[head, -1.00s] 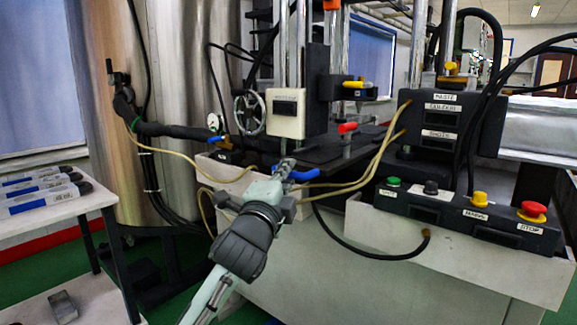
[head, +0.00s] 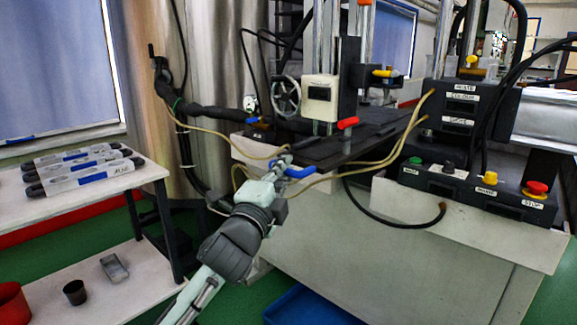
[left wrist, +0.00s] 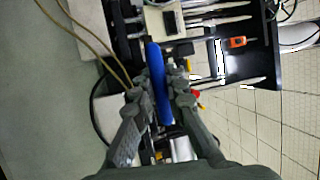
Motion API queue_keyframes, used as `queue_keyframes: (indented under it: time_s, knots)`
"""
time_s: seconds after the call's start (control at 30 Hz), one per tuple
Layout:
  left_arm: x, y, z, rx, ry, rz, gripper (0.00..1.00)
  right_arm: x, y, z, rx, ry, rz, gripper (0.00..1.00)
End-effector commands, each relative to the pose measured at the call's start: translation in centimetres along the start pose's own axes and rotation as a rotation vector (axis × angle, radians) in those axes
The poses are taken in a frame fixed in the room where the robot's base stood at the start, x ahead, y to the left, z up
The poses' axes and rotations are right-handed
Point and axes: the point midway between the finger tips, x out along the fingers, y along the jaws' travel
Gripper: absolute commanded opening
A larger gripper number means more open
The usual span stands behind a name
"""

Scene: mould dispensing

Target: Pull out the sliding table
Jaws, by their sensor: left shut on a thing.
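The sliding table is a flat black plate (head: 345,150) that sticks out of the front of the machine in the head view. A blue handle (head: 300,172) is at its front edge; it also shows in the left wrist view (left wrist: 157,88), upright between the two fingers. My left gripper (head: 284,164) is shut on the blue handle, and its fingers (left wrist: 164,78) lie on either side of it in the left wrist view. My right gripper is in neither view.
A white side table (head: 95,195) with several labelled tubes stands at the left. The control box with its red stop button (head: 536,188) is at the right. A black hose (head: 385,222) hangs in front of the white cabinet. A blue bin (head: 308,306) is on the green floor.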

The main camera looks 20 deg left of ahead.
Motion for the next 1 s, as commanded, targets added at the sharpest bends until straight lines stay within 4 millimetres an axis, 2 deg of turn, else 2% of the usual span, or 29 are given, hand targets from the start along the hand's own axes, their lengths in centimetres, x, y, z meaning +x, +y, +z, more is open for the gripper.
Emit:
queue_keyframes:
  time_s: [0.33,0.37,0.53,0.83,1.0]
  knots:
    - [-0.1,0.1,-0.1,-0.001,0.003,0.002,0.00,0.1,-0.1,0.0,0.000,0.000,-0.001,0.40]
    - [-0.1,0.1,-0.1,-0.001,0.003,0.002,0.15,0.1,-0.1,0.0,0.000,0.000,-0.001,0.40]
    - [-0.1,0.1,-0.1,-0.001,0.002,0.001,0.34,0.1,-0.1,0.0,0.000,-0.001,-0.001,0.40]
    - [-0.2,0.0,0.0,0.000,0.001,0.000,0.34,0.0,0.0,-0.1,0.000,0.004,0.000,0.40]
    - [-2.0,0.1,0.0,0.000,0.002,0.002,0.34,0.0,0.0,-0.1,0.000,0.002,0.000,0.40]
